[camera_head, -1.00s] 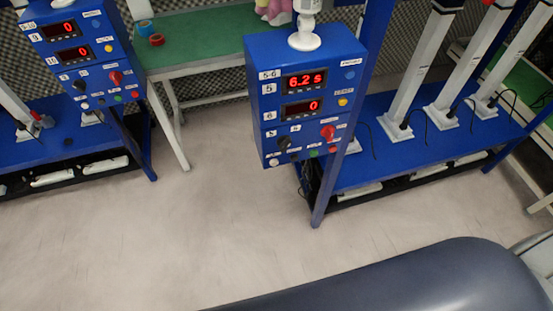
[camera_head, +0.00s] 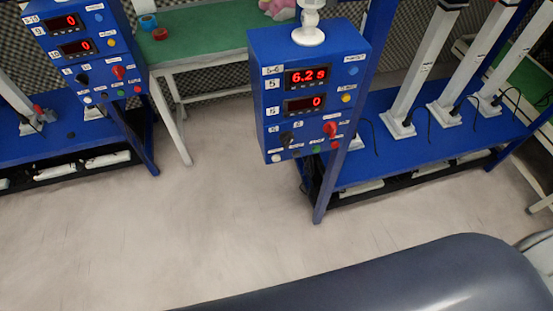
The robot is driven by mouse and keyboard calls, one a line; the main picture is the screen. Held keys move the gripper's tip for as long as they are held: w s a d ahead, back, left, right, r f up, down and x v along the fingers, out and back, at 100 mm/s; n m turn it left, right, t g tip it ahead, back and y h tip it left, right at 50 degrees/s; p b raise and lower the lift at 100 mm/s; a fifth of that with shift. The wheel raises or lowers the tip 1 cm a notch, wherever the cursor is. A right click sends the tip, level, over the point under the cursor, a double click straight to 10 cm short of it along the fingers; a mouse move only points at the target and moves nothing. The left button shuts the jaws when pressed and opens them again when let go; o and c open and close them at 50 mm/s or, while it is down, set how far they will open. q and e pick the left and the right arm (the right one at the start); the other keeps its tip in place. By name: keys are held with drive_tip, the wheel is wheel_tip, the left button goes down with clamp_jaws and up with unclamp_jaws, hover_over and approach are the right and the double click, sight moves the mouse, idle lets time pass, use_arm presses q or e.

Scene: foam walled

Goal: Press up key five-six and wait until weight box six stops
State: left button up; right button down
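The blue control box (camera_head: 309,90) labelled 5-6 stands on a blue frame right of the middle. Its upper display (camera_head: 307,76), beside the label 5, reads about 6.2 s in red. Its lower display (camera_head: 304,104) reads 0. Below are a black knob (camera_head: 287,138), a red knob (camera_head: 330,129), a green button (camera_head: 317,149) and a white button (camera_head: 276,157); their small labels are too small to read. Several white columns (camera_head: 412,85) stand on the blue bench at right; I cannot tell which is weight box six. Neither gripper is in view.
A second blue control box (camera_head: 75,50) at upper left shows zeros. A green-topped table (camera_head: 205,45) with blue and red tape rolls stands behind. The pale floor (camera_head: 190,235) between the benches is clear. A blue bench (camera_head: 370,160) edges the right side.

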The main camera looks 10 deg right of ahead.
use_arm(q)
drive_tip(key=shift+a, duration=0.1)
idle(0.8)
